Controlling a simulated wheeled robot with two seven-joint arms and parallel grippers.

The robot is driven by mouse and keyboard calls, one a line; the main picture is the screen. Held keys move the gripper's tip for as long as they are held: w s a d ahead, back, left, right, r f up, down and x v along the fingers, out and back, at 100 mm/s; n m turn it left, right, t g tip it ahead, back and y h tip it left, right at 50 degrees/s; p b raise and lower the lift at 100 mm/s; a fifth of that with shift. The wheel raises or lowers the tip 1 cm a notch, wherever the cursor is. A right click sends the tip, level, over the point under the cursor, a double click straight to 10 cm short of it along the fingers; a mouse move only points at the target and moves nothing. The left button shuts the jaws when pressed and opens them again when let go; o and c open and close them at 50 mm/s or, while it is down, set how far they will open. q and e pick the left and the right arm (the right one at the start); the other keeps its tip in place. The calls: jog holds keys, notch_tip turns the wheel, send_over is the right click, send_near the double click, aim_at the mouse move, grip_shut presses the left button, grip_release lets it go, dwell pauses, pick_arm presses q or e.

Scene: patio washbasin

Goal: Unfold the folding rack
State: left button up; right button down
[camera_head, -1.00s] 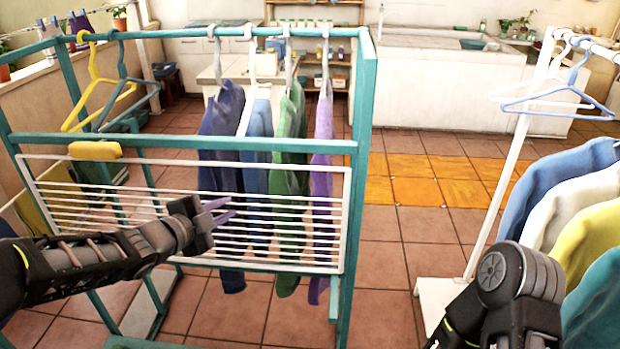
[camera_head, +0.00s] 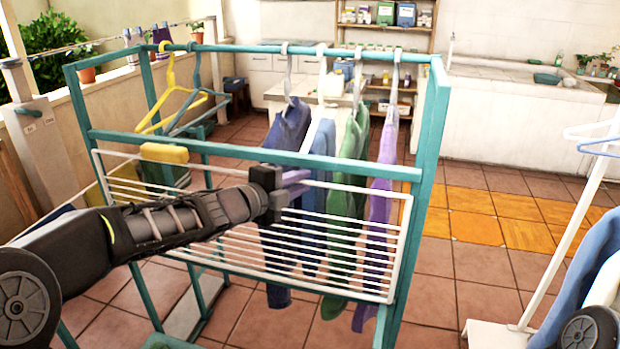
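The folding rack is a white slatted panel (camera_head: 398,245) on the front of a teal frame (camera_head: 432,130). It hangs down, slanting, below the teal front crossbar, with its slats running sideways. My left gripper (camera_head: 297,183) is in front of the rack's upper edge, right of the panel's middle. Its two purple fingers look a little apart and point at the top white rail. I cannot tell whether they touch it. My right gripper is out of view; only a part of my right arm shows at the lower right corner.
Several garments (camera_head: 380,190) hang behind the panel, and yellow and blue-grey hangers (camera_head: 165,100) hang at left. A white clothes stand (camera_head: 560,250) is at right. Tiled floor (camera_head: 440,270) lies clear between stand and frame.

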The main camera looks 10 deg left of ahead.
pick_arm(q)
jog(key=shift+x, duration=1.9)
jog(key=shift+s, duration=0.1)
grip_shut()
